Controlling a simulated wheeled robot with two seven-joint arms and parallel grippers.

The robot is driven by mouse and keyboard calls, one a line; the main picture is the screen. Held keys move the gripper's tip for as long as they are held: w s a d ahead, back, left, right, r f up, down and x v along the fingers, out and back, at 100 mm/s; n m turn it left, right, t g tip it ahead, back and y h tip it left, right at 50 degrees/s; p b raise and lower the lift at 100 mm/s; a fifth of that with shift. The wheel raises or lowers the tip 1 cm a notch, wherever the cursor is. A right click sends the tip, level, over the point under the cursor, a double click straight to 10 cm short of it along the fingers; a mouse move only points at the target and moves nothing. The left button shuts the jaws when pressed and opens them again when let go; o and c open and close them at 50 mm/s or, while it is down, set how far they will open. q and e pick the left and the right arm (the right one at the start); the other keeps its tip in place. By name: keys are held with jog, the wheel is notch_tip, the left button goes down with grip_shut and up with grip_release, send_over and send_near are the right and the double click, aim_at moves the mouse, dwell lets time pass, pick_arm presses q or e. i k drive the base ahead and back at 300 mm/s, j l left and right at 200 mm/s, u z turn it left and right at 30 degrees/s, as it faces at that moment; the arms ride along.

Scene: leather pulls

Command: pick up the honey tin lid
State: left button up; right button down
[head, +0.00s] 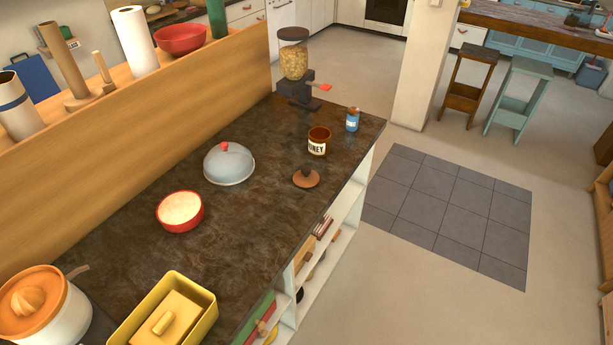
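The honey tin (319,143) is a small brown tin with a white "HONEY" label. It stands upright on the dark countertop (255,215), and its top looks open. A round brown lid with a raised knob (306,178) lies flat on the counter just in front of the tin, near the counter's right edge. It appears to be the honey tin lid and sits apart from the tin. Neither of my grippers shows in the head view.
A grey dome with a red knob (229,165), a red bowl (180,211), a blue jar (352,121) and a dispenser (294,62) share the counter. A yellow box (170,315) and citrus juicer (38,305) stand at the near end. Bare counter surrounds the lid's left side.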

aim_at(305, 178)
jog(key=u, duration=0.55)
jog(key=i+l+u, duration=0.1)
jog(key=l+u, duration=1.2)
jog(key=k+l+u, duration=0.1)
jog(key=l+u, duration=0.35)
jog(key=j, duration=0.1)
